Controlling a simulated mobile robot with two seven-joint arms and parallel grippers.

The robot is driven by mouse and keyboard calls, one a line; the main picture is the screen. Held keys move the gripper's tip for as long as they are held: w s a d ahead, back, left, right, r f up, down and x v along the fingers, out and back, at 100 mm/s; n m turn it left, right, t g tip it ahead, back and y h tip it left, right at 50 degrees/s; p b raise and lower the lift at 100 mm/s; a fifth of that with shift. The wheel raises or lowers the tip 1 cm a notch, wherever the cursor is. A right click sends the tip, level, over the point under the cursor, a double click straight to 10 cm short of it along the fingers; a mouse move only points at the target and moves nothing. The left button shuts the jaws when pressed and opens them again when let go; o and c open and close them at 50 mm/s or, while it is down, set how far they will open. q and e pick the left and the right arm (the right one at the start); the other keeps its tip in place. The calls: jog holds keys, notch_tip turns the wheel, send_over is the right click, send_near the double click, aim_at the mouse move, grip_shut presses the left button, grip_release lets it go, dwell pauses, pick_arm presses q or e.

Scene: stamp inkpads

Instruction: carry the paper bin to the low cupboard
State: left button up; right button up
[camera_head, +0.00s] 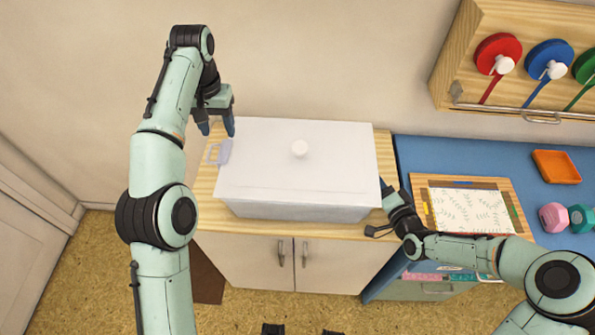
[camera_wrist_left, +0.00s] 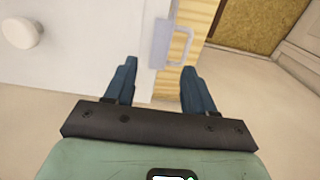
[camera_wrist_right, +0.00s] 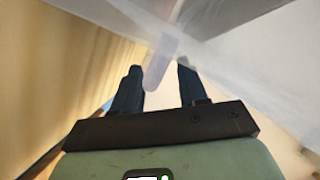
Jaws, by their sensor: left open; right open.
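The paper bin (camera_head: 300,180) is a white lidded box with a round knob, standing on the wooden top of the low cupboard (camera_head: 245,260). A pale lilac handle (camera_head: 224,152) sticks out of its left side. My left gripper (camera_head: 216,128) is open above and behind that handle; in the left wrist view the handle (camera_wrist_left: 162,42) lies ahead of the open fingers. My right gripper (camera_head: 379,208) is open beside the bin's right front corner. In the right wrist view a pale handle (camera_wrist_right: 159,65) shows between its fingers; whether they touch is unclear.
A blue desk (camera_head: 408,152) to the right holds a wooden board with patterned paper (camera_head: 470,208), an orange tray (camera_head: 556,167) and two dumbbell-like pieces. A wooden wall rack (camera_head: 450,60) with coloured discs hangs above. The cork-like floor in front looks mostly clear.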

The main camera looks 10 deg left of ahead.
jog(key=v, duration=1.2)
jog(key=shift+f, duration=0.1)
dwell(0.4)
